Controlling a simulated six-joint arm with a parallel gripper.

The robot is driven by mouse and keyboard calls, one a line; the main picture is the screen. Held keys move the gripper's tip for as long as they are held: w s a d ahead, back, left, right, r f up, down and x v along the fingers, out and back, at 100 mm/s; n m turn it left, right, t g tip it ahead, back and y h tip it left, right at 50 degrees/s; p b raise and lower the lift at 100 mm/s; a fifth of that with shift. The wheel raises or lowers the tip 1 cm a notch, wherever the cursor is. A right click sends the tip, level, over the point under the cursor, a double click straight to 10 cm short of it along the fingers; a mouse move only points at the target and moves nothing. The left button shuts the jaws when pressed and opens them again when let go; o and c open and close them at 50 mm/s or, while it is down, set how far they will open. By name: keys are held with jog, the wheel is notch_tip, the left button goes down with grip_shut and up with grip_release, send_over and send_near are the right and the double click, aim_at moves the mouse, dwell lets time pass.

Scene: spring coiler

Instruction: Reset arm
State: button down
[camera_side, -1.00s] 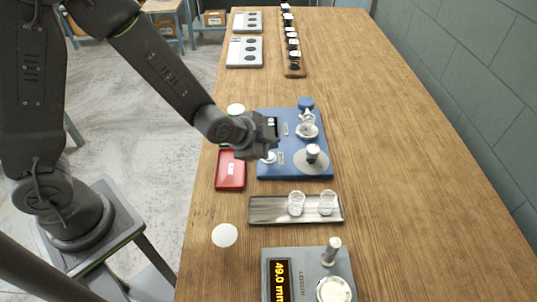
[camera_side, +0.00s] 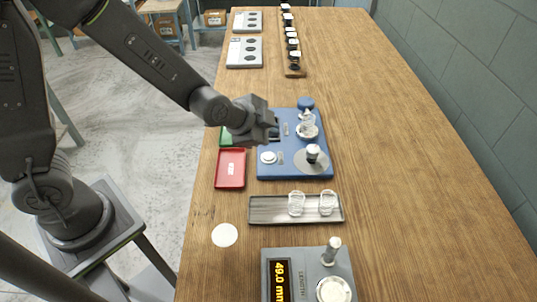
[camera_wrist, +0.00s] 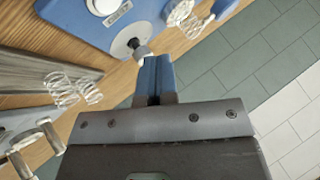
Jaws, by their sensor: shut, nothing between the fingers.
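My gripper (camera_side: 272,128) hangs in the air over the left part of the blue coiler (camera_side: 290,172), apart from the white round button (camera_side: 268,157). Its fingers (camera_wrist: 153,75) look closed together, with nothing between them in the wrist view. The coiler carries a grey disc with a dark-and-white post (camera_side: 313,153). A clear coiled spring (camera_side: 308,122) stands at its back right; it also shows at the top of the wrist view (camera_wrist: 181,13). My gripper hides part of the coiler's dark display.
A grey tray (camera_side: 272,209) with two springs and a length gauge (camera_side: 310,262) reading 49.0 mm stand in front. A red tray (camera_side: 230,169), a partly hidden green tray (camera_side: 225,137) and a white disc (camera_side: 225,235) lie left. The table's right side is clear.

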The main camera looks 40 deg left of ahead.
jog(key=s+a+r+n+g, duration=0.1)
jog(key=s+a+r+n, duration=0.2)
jog(key=s, duration=0.3)
jog(key=s+a+r+n+g+y, duration=0.1)
jog(key=s+a+r+n, duration=0.2)
jog(key=s+r, duration=0.3)
jog(key=s+a+r+n+g, duration=0.1)
jog(key=s+r+n, duration=0.3)
jog(key=s, duration=0.4)
jog(key=shift+a+r+n, duration=0.4)
jog(key=shift+a+r, duration=0.25)
jog(key=shift+a, duration=0.25)
jog(key=c, duration=1.8)
grip_release()
